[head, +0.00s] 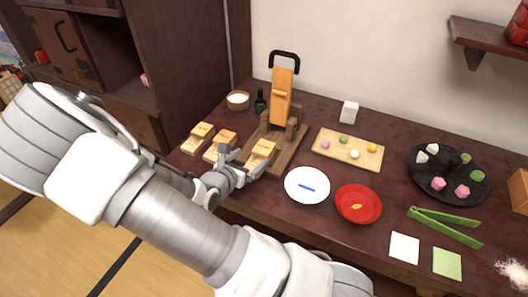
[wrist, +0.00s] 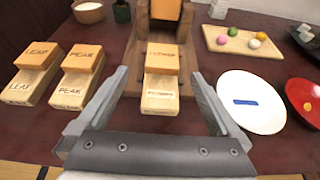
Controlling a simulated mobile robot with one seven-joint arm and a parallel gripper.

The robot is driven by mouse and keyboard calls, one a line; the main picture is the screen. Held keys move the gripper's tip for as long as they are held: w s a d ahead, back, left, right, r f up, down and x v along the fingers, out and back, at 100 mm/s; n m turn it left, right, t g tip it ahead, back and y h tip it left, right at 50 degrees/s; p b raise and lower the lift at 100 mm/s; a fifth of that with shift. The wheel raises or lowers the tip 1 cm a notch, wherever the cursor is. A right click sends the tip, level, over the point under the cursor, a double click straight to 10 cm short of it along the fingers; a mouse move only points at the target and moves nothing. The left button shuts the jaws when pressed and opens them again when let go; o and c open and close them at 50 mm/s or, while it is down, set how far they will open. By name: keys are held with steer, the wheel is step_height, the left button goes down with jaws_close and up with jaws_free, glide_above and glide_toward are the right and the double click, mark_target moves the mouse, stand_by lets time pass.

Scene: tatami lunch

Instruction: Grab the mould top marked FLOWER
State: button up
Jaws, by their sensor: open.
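Three two-part wooden moulds stand in a row in the wrist view. The left one reads LEAF (wrist: 38,56) and the middle one PEAK (wrist: 80,60). The right mould's top (wrist: 162,57) has small lettering that I cannot read clearly; its lower part (wrist: 160,98) sticks out towards me, also with unclear lettering. This mould also shows in the head view (head: 263,149), at the front of the wooden press. My gripper (wrist: 159,76) is open, one finger on each side of this right mould, with visible gaps. In the head view my gripper (head: 243,166) is beside it.
The wooden press (head: 281,95) with a black handle stands behind the right mould. A white plate (head: 307,198) and red plate (head: 358,218) lie to the right. A board of coloured sweets (head: 333,156) is farther back. A small bowl (head: 237,107) and dark bottle (head: 260,107) stand behind.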

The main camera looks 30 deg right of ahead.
mark_target(263, 148)
steer(key=shift+b+x, duration=0.9)
steer(key=shift+x, duration=2.65)
steer(key=shift+s+d, duration=0.15)
steer(key=shift+s, duration=0.05)
steer(key=shift+c, duration=0.3)
steer(key=c, duration=1.3)
steer(key=shift+r, duration=0.15)
